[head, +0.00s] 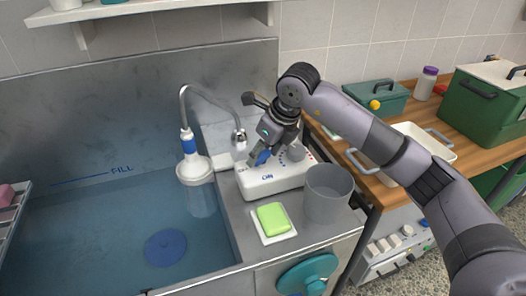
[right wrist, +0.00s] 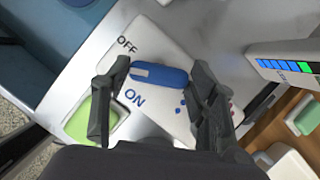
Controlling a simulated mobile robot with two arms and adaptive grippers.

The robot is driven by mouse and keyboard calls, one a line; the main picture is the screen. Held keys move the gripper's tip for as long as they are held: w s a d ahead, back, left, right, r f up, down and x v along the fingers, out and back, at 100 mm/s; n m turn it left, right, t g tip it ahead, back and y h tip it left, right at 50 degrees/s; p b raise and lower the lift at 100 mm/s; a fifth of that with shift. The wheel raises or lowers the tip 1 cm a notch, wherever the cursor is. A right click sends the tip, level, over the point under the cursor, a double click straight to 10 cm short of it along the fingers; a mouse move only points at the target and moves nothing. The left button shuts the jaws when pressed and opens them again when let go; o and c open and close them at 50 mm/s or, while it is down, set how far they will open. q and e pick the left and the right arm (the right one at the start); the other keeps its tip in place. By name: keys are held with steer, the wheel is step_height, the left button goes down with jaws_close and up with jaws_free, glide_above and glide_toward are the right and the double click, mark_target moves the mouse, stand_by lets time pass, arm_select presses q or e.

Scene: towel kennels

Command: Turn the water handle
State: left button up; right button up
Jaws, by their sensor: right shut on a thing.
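The blue water handle (right wrist: 160,75) sits on a white control box (head: 262,184), also seen in the head view (head: 262,158). In the right wrist view its white-marked end points between the printed words OFF and ON. My right gripper (right wrist: 159,68) is shut on the handle, with one finger at each end of it. In the head view the gripper (head: 262,155) comes down on the box from above. A curved faucet hose (head: 213,98) runs to a white nozzle (head: 194,167) over the basin. My left gripper is out of view.
A water-filled basin (head: 110,235) lies to the left. A grey cup (head: 328,195) and a green sponge (head: 272,217) on a white dish stand close in front of the box. A wooden bench (head: 470,150) with a white tray and green boxes is on the right.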

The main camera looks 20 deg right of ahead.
steer(key=o, duration=1.2)
steer(key=shift+c, duration=0.2)
steer(key=v, duration=1.2)
